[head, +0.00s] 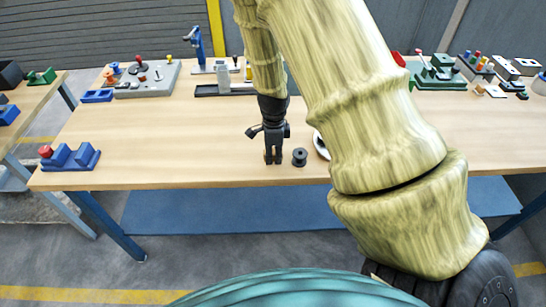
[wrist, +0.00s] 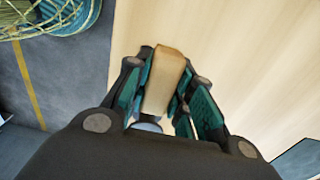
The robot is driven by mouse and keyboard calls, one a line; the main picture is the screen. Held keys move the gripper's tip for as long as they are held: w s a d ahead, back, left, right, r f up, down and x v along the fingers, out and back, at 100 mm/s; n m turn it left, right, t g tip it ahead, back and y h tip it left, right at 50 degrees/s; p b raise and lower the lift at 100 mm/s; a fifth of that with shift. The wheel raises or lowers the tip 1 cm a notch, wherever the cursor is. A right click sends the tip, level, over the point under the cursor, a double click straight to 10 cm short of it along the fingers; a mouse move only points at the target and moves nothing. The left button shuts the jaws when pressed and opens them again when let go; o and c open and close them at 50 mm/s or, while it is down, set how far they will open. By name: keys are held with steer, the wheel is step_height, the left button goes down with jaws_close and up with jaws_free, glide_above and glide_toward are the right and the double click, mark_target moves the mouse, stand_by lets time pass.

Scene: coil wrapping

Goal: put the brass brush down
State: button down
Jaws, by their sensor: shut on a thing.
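My gripper (head: 273,156) points down over the front part of the wooden table, near its front edge. In the wrist view, my gripper (wrist: 165,95) has its fingers shut on the brass brush (wrist: 166,72), which shows as a tan, wood-like block between them. Its bristles cannot be made out. In the head view the brush is hidden or too small to tell from the dark fingers. I cannot tell whether the brush touches the table.
A dark spool (head: 299,157) stands just right of my gripper, with a white round thing (head: 321,146) beyond it, partly behind my arm. A blue block holder (head: 70,157) sits at the table's left front. A grey tray (head: 224,89) lies behind. The table (head: 175,140) left of my gripper is clear.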

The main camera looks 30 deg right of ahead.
mark_target(274, 151)
steer(key=shift+f, duration=1.05)
steer(key=shift+f, duration=0.15)
steer(key=c, duration=1.2)
jaws_free()
steer(key=shift+c, duration=0.2)
step_height(274, 151, up, 12)
steer(key=shift+r+b, duration=0.15)
steer(key=shift+b, duration=0.8)
